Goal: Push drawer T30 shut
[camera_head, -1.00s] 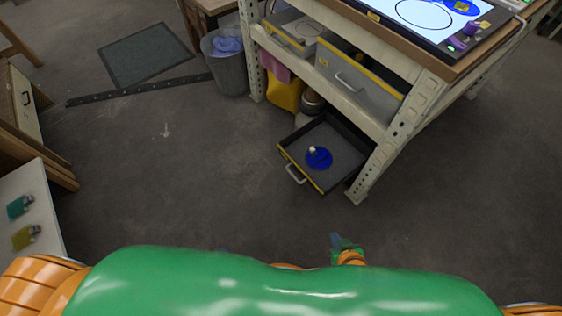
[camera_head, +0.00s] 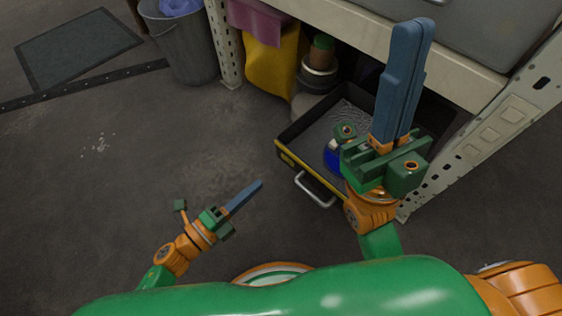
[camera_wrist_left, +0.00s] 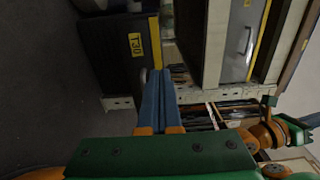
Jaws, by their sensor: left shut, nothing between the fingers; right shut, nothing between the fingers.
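Drawer T30 (camera_head: 287,154) stands open low under the workbench, with a yellow strip and metal handle (camera_head: 315,192) on its front. A blue round thing (camera_head: 333,160) lies inside, partly hidden by my right gripper. The yellow T30 label (camera_wrist_left: 136,45) shows on a dark panel in the left wrist view. My left gripper (camera_head: 259,184) is shut and empty, left of the handle and apart from it in the head view. My right gripper (camera_head: 418,28) is shut and empty, held above the drawer's right part and hiding it.
A white perforated bench leg (camera_head: 490,130) stands right of the drawer. A yellow container (camera_head: 270,65) and a metal pot (camera_head: 318,75) stand behind it. A grey bin (camera_head: 183,45) and dark mat (camera_head: 75,45) are at left. The floor left of the drawer is clear.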

